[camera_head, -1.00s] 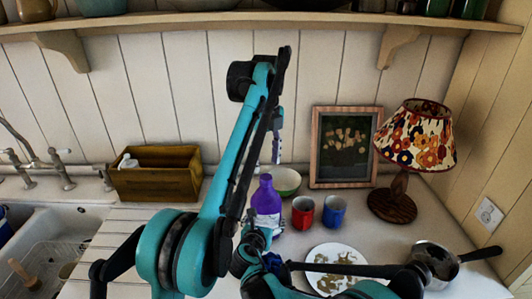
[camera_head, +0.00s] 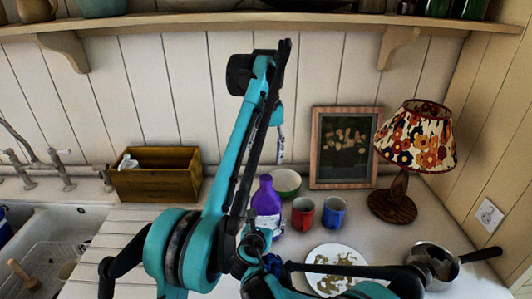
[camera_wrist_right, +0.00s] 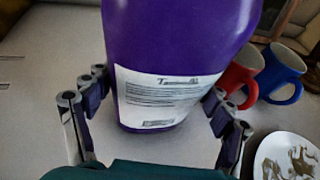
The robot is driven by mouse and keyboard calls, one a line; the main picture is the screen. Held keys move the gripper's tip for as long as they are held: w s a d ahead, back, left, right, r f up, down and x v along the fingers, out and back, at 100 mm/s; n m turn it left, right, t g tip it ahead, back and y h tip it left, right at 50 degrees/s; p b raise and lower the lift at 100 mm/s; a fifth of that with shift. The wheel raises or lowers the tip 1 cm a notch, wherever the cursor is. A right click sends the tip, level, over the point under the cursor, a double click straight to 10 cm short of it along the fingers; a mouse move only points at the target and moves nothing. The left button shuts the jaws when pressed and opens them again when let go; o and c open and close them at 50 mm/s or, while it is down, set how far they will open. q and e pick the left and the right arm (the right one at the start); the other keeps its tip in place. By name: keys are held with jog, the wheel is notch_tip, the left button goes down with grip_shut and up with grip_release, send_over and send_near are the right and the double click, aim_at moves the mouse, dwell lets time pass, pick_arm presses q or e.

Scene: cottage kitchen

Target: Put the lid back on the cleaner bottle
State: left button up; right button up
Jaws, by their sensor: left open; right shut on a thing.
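The purple cleaner bottle (camera_head: 266,205) stands on the counter, and its lower body with a white label fills the middle of the right wrist view (camera_wrist_right: 165,60). My right gripper (camera_wrist_right: 155,92) has its fingers on both sides of the bottle, shut on it low on the body. In the head view my own arms partly cover the bottle's base. My left gripper (camera_head: 280,148) is open above and just behind the bottle's top, partly hidden by my left arm. I cannot make out the lid, nor whether anything is between the left fingers.
A red mug (camera_head: 302,213), a blue mug (camera_head: 334,212) and a green-and-white bowl (camera_head: 287,181) stand close to the bottle. A white plate with food bits (camera_head: 338,252), a saucepan (camera_head: 436,262) and a lamp (camera_head: 398,205) are to the right. A wooden box (camera_head: 155,183) is at left.

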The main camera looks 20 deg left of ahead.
aim_at(266, 178)
pick_arm(q)
jog(key=n, duration=0.5)
jog(key=shift+r, duration=0.15)
jog(key=n, duration=0.5)
jog(key=shift+r, duration=0.1)
jog(key=n, duration=0.4)
jog(key=shift+r, duration=0.1)
jog(key=n, duration=0.3)
jog(key=shift+f, duration=3.95)
